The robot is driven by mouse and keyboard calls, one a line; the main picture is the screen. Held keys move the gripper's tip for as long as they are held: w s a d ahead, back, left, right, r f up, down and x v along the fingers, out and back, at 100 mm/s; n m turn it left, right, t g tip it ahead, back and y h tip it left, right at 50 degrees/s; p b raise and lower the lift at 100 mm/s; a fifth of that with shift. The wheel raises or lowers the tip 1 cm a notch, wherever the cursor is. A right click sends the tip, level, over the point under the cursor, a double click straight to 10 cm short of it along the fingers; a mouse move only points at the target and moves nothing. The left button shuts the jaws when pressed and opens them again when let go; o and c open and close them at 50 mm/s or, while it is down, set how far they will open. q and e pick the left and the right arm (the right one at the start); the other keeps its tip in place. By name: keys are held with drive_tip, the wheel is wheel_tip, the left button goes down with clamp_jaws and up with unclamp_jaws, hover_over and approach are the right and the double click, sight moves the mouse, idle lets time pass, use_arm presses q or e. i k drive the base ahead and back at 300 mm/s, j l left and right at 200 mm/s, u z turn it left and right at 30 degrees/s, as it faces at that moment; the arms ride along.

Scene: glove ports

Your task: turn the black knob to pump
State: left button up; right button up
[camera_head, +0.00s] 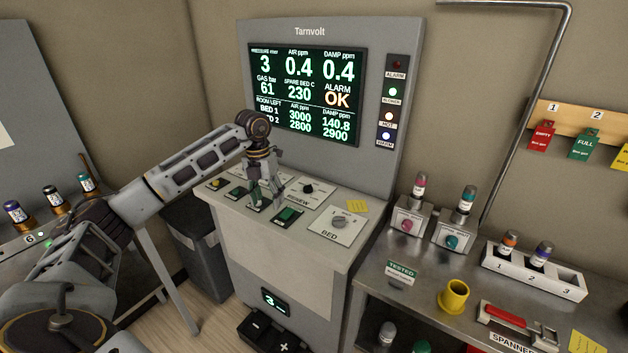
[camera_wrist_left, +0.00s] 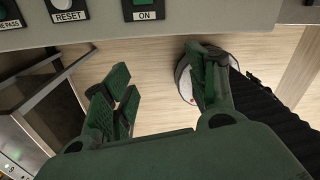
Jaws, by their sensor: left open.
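The console (camera_head: 318,105) marked Tarnvolt has a sloped panel of controls below its screen. A small black knob (camera_head: 308,188) sits on a white plate at the back of this panel, right of my left gripper. The markings around it are too small to read. My left gripper (camera_head: 266,193) points down over the middle of the panel, apart from the knob, and hides some controls. In the left wrist view my left gripper (camera_wrist_left: 160,92) is open and empty, with floor behind its fingers. The knob is not in that view. My right gripper is not in view.
A green switch (camera_head: 288,216) lies near the front edge. The wrist view shows a RESET button (camera_wrist_left: 62,4) and an ON switch (camera_wrist_left: 143,4). A steel bench (camera_head: 415,300) stands right.

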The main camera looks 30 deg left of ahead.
sight(307, 190)
drive_tip(key=i, duration=0.95)
